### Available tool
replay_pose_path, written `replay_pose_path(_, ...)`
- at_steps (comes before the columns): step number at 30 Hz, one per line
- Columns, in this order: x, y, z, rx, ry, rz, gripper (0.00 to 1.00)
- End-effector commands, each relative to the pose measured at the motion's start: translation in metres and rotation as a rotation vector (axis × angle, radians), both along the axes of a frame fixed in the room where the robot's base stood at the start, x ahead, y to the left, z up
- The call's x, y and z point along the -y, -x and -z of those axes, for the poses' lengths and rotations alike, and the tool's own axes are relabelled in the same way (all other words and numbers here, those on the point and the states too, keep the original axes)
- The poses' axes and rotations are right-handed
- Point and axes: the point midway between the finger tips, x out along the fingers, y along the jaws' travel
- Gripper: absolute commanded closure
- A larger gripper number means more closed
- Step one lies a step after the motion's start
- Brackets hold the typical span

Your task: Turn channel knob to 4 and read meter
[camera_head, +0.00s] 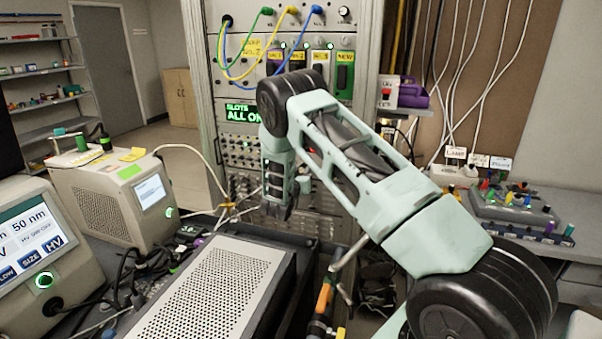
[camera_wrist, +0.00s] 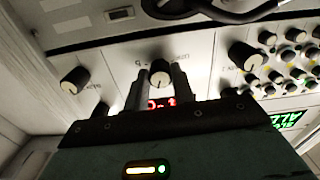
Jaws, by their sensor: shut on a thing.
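A black knob with a pale face (camera_wrist: 160,72) stands on the white panel in the wrist view. My gripper (camera_wrist: 161,78) is around it, with one finger on each side, shut on it. A small red lit display (camera_wrist: 161,103) shows between the fingers; its digits are partly covered and I cannot read them for sure. The writing by the knob is too blurred to read. In the head view my gripper (camera_head: 276,207) points down at the rack's lower front, and the knob is hidden there. I cannot tell which display is the meter.
Other knobs stand at left (camera_wrist: 75,80) and right (camera_wrist: 244,56) of the held one. The rack (camera_head: 203,110) carries a green "SLOTS ALL ON" display (camera_head: 237,113) and plugged cables above. A perforated metal box (camera_head: 215,290) stands in front, beside loose cables.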

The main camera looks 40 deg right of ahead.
Motion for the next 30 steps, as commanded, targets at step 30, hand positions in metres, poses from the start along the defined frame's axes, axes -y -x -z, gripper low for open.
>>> replay_pose_path(30, -0.0009, -0.0003, 0.0066, 0.542, -0.319, 0.0, 0.98)
